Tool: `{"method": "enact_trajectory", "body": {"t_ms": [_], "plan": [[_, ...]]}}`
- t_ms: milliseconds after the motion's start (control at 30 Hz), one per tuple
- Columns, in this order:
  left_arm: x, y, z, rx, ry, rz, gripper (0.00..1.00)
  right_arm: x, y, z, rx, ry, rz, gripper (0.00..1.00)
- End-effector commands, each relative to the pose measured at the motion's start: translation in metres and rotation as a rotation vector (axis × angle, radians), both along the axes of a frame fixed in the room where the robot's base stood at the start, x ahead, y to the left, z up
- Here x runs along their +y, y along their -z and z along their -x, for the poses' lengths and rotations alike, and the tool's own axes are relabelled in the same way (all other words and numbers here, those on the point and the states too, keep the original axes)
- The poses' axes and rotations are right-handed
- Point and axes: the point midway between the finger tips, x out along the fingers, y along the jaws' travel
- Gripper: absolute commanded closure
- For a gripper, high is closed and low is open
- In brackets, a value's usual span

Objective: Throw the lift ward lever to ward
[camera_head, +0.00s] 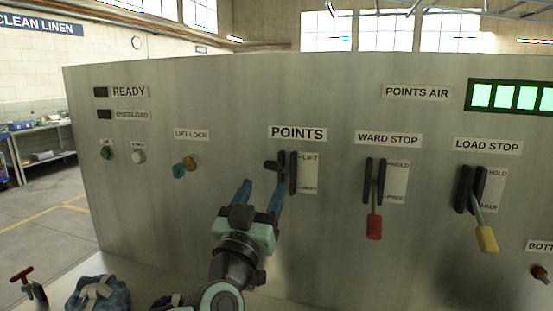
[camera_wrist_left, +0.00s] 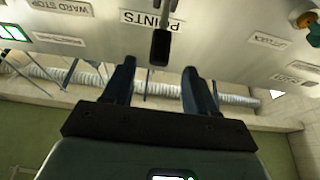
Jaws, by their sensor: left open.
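The points lever (camera_head: 271,165) stands in a dark slotted mount on the grey panel under the POINTS sign. Its black handle is at the upper part of the slot, near the LIFT mark on the plate (camera_head: 309,173); the lower mark is too small to read surely. My left gripper (camera_head: 260,193) is open, with its blue fingers pointing at the panel just below and left of the handle. In the left wrist view the black handle (camera_wrist_left: 160,47) shows just beyond and between the open fingertips (camera_wrist_left: 158,67), seemingly ungripped. My right gripper is not in view.
To the right are the red-handled ward stop lever (camera_head: 374,226) and the yellow-handled load stop lever (camera_head: 486,238). The lift lock knob (camera_head: 179,170) is to the left. A blue bundle (camera_head: 98,294) and a red-handled fitting (camera_head: 22,275) are at lower left.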

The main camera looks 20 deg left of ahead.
Motion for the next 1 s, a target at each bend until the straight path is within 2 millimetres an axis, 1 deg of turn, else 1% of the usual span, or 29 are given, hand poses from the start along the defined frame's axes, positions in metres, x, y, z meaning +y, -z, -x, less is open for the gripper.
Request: {"method": "enact_trajectory", "body": {"t_ms": [33, 200, 400, 500, 600, 867, 900, 967, 1000], "plan": [[-0.001, -0.006, -0.012, 0.001, -0.001, -0.001, 0.43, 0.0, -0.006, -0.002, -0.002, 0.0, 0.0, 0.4], [-0.002, -0.02, -0.046, 0.001, -0.002, -0.001, 0.43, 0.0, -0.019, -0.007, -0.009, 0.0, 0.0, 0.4], [-0.002, -0.032, -0.076, 0.002, -0.001, -0.001, 0.43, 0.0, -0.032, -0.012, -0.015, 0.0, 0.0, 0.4], [-0.003, -0.036, -0.084, 0.001, 0.0, -0.001, 0.43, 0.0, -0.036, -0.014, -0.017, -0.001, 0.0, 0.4], [-0.003, -0.037, -0.088, 0.001, 0.0, -0.001, 0.43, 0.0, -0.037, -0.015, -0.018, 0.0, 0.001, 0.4], [-0.003, -0.036, -0.09, 0.002, 0.0, -0.001, 0.43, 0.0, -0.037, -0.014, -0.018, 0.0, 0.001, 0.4], [-0.003, -0.036, -0.089, 0.002, 0.0, -0.001, 0.46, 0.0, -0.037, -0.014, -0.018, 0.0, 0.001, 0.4], [-0.003, -0.036, -0.089, 0.002, 0.0, -0.001, 0.65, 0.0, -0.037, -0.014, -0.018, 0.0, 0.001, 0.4], [-0.003, -0.036, -0.089, 0.002, 0.0, 0.0, 0.78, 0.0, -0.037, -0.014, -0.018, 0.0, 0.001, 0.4]]}}
